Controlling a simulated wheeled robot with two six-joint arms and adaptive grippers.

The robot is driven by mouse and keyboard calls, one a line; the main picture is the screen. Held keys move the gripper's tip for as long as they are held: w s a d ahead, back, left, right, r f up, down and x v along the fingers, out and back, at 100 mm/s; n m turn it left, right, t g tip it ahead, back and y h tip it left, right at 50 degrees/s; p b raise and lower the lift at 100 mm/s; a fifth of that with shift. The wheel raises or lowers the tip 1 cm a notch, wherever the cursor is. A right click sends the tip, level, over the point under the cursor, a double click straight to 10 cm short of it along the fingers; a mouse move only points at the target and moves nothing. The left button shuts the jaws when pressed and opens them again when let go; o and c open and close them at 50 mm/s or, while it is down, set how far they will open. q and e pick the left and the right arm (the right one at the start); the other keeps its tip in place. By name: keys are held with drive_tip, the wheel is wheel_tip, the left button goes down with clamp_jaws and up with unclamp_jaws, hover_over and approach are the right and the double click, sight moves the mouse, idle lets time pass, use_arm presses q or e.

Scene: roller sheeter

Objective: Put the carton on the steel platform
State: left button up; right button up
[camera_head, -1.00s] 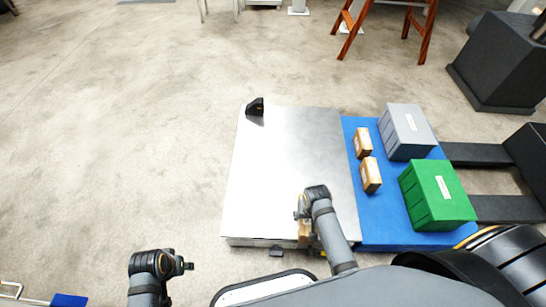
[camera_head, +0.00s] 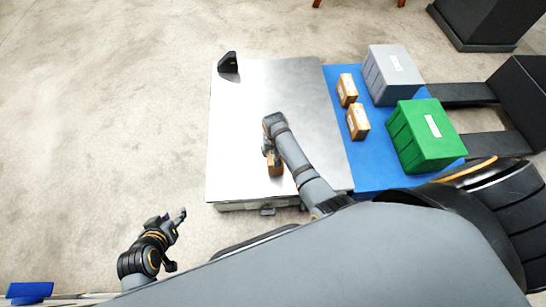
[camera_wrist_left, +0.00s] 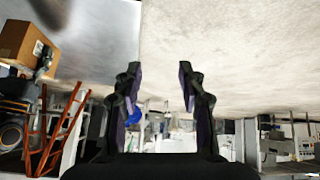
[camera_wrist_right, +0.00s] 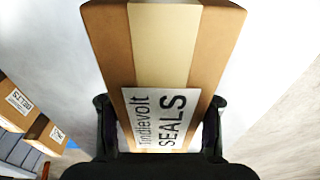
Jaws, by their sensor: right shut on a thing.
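The carton (camera_head: 275,167) is a small brown box with a pale tape strip and a white "SEALS" label. My right gripper (camera_head: 268,150) is shut on it. The right wrist view shows the carton (camera_wrist_right: 165,50) between both fingers. In the head view it is over the front middle part of the steel platform (camera_head: 240,120); I cannot tell whether it touches the surface. The left wrist view also shows the carton (camera_wrist_left: 28,45) at upper left, beside the right gripper. My left gripper (camera_head: 180,238) is off the platform's front left, its fingers (camera_wrist_left: 160,90) apart and empty.
A blue pallet (camera_head: 375,180) adjoins the platform's right side. It bears a grey crate (camera_head: 390,75), a green crate (camera_head: 425,135) and two cartons (camera_head: 347,90) (camera_head: 357,122). A black block (camera_head: 228,63) stands at the platform's back left corner. Most of the platform is bare.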

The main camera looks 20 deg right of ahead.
drive_tip(key=shift+w+a+f+b, duration=0.1)
drive_tip(key=shift+w+f+b, duration=0.1)
drive_tip(key=shift+f+b, duration=0.25)
drive_tip(key=shift+w+f+b, duration=0.2)
drive_tip(key=shift+f, duration=0.3)
drive_tip(key=shift+f+b, duration=0.5)
drive_tip(key=shift+f, duration=0.45)
use_arm(q)
drive_tip(key=w+r+t, duration=0.4)
drive_tip(key=w+r, duration=0.2)
drive_tip(key=r, duration=0.2)
drive_tip(key=w+a+r+t, duration=0.1)
drive_tip(key=w+r+t, duration=0.4)
drive_tip(key=r, duration=0.4)
drive_tip(key=shift+w+r+t+y, duration=0.15)
drive_tip(key=shift+w+t+y, duration=0.15)
drive_tip(key=shift+w, duration=0.05)
drive_tip(key=shift+r, duration=0.2)
use_arm(e)
drive_tip(key=shift+f, duration=0.15)
drive_tip(key=o, duration=1.6)
use_arm(q)
drive_tip(key=shift+r, duration=0.1)
